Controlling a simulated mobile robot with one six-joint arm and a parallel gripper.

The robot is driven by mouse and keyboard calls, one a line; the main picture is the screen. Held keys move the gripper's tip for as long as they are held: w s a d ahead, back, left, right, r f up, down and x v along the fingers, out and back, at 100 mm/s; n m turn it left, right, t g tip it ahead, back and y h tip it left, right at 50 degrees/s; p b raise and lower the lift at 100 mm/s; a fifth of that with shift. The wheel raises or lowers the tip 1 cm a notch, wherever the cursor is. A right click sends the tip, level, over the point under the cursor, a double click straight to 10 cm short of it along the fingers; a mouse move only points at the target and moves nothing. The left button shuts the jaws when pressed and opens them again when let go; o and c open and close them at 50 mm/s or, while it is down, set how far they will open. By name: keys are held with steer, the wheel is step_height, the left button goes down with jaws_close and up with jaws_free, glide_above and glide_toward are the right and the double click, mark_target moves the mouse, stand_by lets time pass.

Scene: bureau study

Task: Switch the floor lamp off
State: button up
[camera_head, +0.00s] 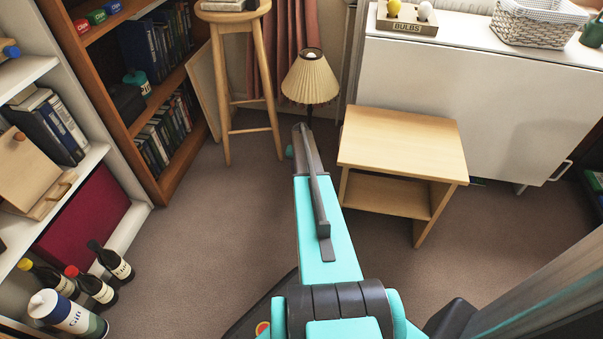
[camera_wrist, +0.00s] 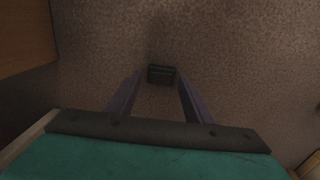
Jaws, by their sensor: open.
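The floor lamp stands at the back in the head view, with a pleated cream shade (camera_head: 310,78) on a dark pole. Its lower pole and base are hidden behind my arm. I cannot tell for certain whether it is lit. In the wrist view a small dark box (camera_wrist: 161,75), possibly the lamp's foot switch, lies on the carpet. My gripper (camera_wrist: 159,80) points down at the floor, its two fingers apart and empty. The box appears between the fingertips; I cannot tell how high they are above it. In the head view the gripper is hidden behind my arm.
A low wooden side table (camera_head: 402,139) stands just right of my arm. A wooden stool (camera_head: 228,80) is left of the lamp, beside a brown bookcase (camera_head: 97,75). A white cabinet (camera_head: 450,100) fills the back right. Several bottles (camera_head: 95,287) stand front left. Carpet (camera_head: 215,215) left of my arm is clear.

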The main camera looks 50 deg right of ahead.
step_height(320, 180, up, 14)
steer(key=p, duration=0.4)
stand_by(0.3)
steer(key=shift+f, duration=0.1)
steer(key=shift+w, duration=0.1)
